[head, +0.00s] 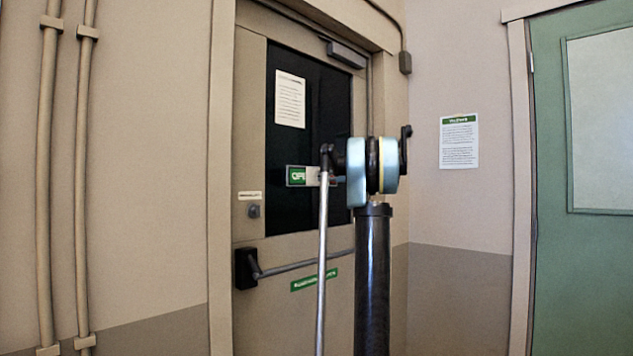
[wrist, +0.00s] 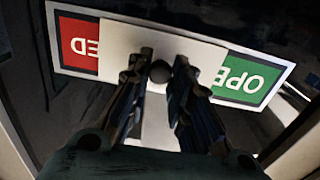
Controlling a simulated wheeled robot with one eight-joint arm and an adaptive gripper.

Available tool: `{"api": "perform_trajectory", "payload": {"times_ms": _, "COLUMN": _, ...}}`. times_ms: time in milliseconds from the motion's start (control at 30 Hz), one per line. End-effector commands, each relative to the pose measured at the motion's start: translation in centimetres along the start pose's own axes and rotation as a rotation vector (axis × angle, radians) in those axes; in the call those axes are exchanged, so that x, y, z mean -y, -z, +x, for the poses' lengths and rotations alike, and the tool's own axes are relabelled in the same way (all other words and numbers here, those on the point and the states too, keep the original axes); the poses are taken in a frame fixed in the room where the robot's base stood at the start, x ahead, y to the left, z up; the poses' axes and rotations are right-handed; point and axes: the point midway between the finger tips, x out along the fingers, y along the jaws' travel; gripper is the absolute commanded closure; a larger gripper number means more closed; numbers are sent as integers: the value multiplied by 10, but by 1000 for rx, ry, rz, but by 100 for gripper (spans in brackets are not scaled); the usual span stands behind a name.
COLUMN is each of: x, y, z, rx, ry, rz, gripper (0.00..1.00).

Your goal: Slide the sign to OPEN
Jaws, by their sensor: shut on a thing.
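The sliding sign is mounted on the dark door window; its green part (head: 297,176) shows left of my arm in the head view. In the wrist view the sign looks upside down, with a red panel (wrist: 80,46) reading "ED" at left and a green panel (wrist: 247,80) reading "OPE" at right. A pale slider plate (wrist: 122,40) lies between them and covers part of both words. My gripper (wrist: 160,77) is shut on the dark round knob (wrist: 160,71) of the slider. In the head view my arm hides most of the gripper and the sign's right part.
The door (head: 249,110) has a push bar (head: 300,265) below the window and a paper notice (head: 290,99) above the sign. Another notice (head: 459,142) hangs on the right wall, beside a green door (head: 580,270). Pipes (head: 82,180) run up the left wall.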

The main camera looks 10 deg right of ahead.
Motion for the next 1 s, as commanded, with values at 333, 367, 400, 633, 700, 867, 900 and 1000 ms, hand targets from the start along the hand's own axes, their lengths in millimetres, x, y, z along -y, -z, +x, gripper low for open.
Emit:
{"api": "perform_trajectory", "payload": {"times_ms": 333, "x": -52, "y": 0, "z": 0, "rx": 0, "ry": 0, "rz": 0, "gripper": 100}}
{"api": "perform_trajectory", "payload": {"times_ms": 367, "x": -54, "y": 0, "z": 0, "rx": 0, "ry": 0, "rz": 0, "gripper": 100}}
{"api": "perform_trajectory", "payload": {"times_ms": 400, "x": -57, "y": 0, "z": 0, "rx": 0, "ry": 0, "rz": 0, "gripper": 100}}
{"api": "perform_trajectory", "payload": {"times_ms": 633, "x": -63, "y": 0, "z": 0, "rx": -1, "ry": -3, "rz": 0, "gripper": 100}}
{"api": "perform_trajectory", "payload": {"times_ms": 700, "x": -64, "y": 0, "z": 0, "rx": -1, "ry": -5, "rz": 1, "gripper": 100}}
{"api": "perform_trajectory", "payload": {"times_ms": 867, "x": -65, "y": 1, "z": 0, "rx": -2, "ry": -8, "rz": 1, "gripper": 100}}
{"api": "perform_trajectory", "payload": {"times_ms": 900, "x": -65, "y": 1, "z": 0, "rx": -2, "ry": -8, "rz": 2, "gripper": 71}}
{"api": "perform_trajectory", "payload": {"times_ms": 1000, "x": -64, "y": 1, "z": 0, "rx": -2, "ry": -7, "rz": 1, "gripper": 60}}
